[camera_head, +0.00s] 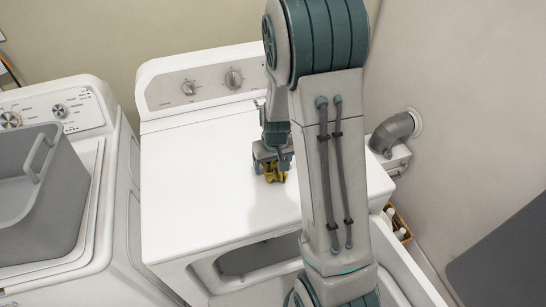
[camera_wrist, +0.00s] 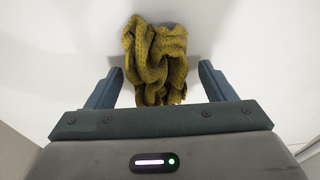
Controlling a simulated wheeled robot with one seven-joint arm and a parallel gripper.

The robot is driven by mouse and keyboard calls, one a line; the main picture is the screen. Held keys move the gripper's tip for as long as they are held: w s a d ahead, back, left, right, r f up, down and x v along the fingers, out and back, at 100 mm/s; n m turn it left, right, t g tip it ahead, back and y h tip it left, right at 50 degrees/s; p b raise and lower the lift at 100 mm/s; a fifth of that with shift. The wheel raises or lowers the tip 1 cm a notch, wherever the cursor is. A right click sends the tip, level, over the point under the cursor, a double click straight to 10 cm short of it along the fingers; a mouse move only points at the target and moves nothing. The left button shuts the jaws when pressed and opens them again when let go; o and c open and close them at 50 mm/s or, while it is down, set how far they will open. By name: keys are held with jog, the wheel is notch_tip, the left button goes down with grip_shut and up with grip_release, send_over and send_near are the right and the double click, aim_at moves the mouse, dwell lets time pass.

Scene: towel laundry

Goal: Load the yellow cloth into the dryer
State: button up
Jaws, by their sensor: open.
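The yellow cloth (camera_head: 275,174) lies crumpled on the white top of the dryer (camera_head: 190,205). In the wrist view the cloth (camera_wrist: 155,55) is a bunched, knitted-looking heap, its lower part lying between my two fingers. My gripper (camera_head: 270,160) is over the cloth, and in the wrist view my gripper (camera_wrist: 160,80) is open, with a finger on each side and white surface showing between the fingers and the cloth. The dryer's front opening (camera_head: 245,260) shows below the top's front edge, partly hidden by my arm. The open door (camera_head: 400,275) appears at the lower right.
A washer (camera_head: 85,110) stands to the left with a grey basket (camera_head: 60,200) on it. A grey vent pipe (camera_head: 393,130) meets the right wall. A box with bottles (camera_head: 398,225) sits right of the dryer. The dryer top's left part is clear.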

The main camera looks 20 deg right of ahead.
notch_tip(320, 180, up, 12)
jog(key=s+b, duration=0.1)
jog(key=s, duration=0.1)
jog(key=s+a+r+t, duration=0.1)
jog(key=s+r, duration=0.3)
jog(key=s, duration=0.4)
jog(key=s+a+r+t, duration=0.1)
jog(key=s+r, duration=0.3)
jog(key=s, duration=0.4)
jog(key=shift+a+r, duration=0.35)
jog(key=shift+a, duration=0.15)
jog(key=shift+o, duration=0.4)
jog(key=shift+s, duration=0.35)
jog(key=g+b, duration=0.2)
jog(key=g, duration=0.2)
send_over(275, 168)
jog(key=w, duration=0.3)
notch_tip(275, 168, down, 8)
jog(key=r, duration=0.1)
notch_tip(275, 168, down, 14)
jog(key=p, duration=0.2)
jog(key=shift+s+r+p, duration=0.15)
jog(key=shift+r+p, duration=0.05)
jog(key=shift+p, duration=0.2)
jog(key=c, duration=1.2)
jog(key=shift+o, duration=0.2)
jog(key=shift+r, duration=0.1)
